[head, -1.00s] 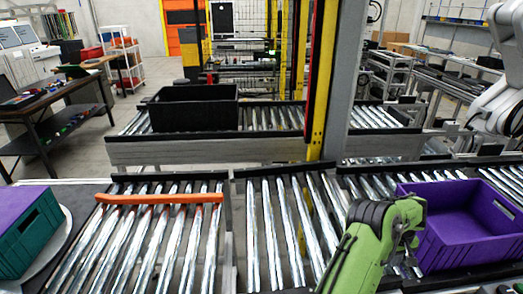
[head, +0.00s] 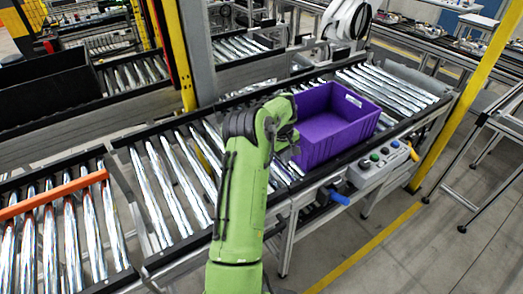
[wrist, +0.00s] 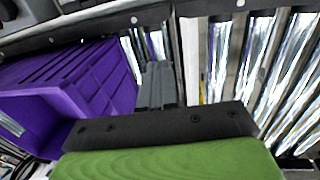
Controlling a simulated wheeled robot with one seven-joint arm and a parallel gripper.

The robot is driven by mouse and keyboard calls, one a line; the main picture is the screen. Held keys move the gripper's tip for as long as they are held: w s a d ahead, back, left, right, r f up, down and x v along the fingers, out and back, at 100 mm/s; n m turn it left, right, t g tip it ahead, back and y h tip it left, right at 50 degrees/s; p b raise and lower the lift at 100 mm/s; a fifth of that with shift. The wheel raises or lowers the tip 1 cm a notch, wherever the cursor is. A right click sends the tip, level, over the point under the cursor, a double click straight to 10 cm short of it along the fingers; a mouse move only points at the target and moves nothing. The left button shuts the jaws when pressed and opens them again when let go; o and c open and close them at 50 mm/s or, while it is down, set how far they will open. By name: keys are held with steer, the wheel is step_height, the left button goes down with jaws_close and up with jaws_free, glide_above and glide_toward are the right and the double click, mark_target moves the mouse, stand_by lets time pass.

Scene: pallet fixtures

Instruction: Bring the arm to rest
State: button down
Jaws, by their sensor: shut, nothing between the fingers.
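My green arm (head: 238,200) reaches up from the bottom of the head view over the roller conveyor. My gripper (head: 292,148) is at its end, small and partly hidden by the wrist, next to the left side of the purple crate (head: 338,125). In the wrist view, the dark gripper fingers (wrist: 155,85) are together, with nothing seen between them. The purple crate (wrist: 100,78) is left of them there. I cannot tell whether the gripper touches the crate.
The crate looks empty and sits on the conveyor rollers (head: 390,90). An orange bar (head: 55,193) lies across the rollers at left. A button box (head: 380,165) is mounted on the conveyor's near side. A yellow post (head: 465,100) stands at right, with open floor (head: 400,245) below.

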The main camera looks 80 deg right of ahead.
step_height(320, 180, up, 7)
steer(key=w, duration=0.1)
steer(key=shift+w, duration=0.2)
